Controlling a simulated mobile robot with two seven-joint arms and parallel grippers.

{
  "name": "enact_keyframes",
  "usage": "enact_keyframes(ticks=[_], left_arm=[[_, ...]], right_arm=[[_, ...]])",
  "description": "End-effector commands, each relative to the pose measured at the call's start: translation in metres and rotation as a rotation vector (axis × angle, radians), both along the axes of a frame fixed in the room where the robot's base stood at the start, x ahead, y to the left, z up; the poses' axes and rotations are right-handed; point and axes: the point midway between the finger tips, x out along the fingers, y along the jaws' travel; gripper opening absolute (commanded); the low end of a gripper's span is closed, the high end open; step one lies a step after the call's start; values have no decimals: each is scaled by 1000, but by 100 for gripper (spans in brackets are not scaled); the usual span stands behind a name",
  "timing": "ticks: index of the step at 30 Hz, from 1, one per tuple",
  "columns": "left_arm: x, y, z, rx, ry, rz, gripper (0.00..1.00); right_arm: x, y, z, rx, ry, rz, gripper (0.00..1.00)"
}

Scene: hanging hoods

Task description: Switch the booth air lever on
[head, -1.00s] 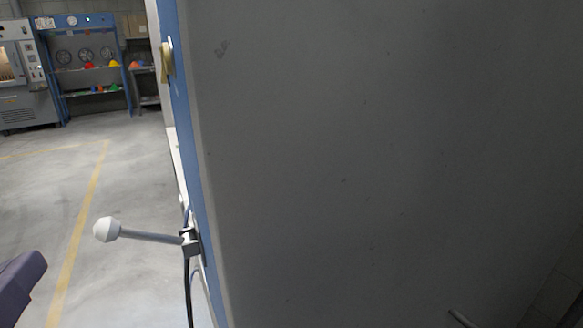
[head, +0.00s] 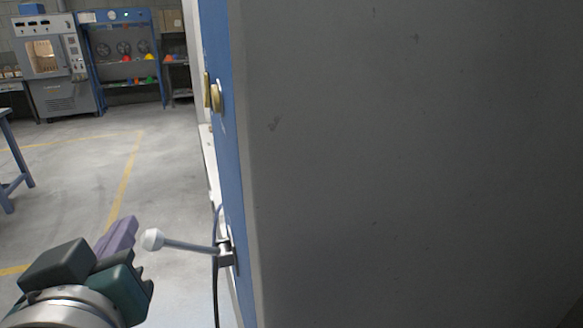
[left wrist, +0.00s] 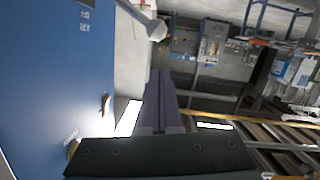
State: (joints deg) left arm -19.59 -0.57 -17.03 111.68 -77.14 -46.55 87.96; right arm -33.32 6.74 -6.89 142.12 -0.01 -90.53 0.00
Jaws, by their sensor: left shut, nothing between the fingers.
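The booth air lever (head: 188,246) is a grey rod with a pale round knob at its end. It sticks out to the left, nearly level, from a bracket on the blue panel edge. My left gripper (head: 128,226), with purple fingers, is just left of the knob in the head view, with a small gap in the picture. In the left wrist view the fingers (left wrist: 160,74) are together and empty. The pale knob (left wrist: 157,30) shows beyond their tips, beside the blue panel. My right gripper is not in view.
A large grey wall (head: 400,160) fills the right of the head view. Brass-coloured fittings (head: 214,97) sit on the blue panel edge (head: 228,150) above the lever. A blue-framed shelf (head: 122,60) stands far back. A blue table leg (head: 14,165) is at the left. The floor between is open.

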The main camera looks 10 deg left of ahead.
Motion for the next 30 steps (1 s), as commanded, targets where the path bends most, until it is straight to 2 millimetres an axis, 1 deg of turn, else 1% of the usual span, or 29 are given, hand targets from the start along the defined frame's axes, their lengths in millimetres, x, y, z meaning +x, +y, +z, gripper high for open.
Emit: enact_keyframes(ticks=[1,3,9,23,26,30], left_arm=[[4,-1,-8,3,4,-4,0],[9,1,-16,2,3,-3,0],[18,2,-30,0,3,-3,0],[20,3,-33,-2,1,-2,0],[22,4,-36,-12,-5,-2,0],[30,8,-40,-40,-24,-2,0]], right_arm=[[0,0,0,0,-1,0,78],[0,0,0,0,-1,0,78],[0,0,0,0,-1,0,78],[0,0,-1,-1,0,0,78],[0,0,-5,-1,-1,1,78],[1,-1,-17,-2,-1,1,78]])
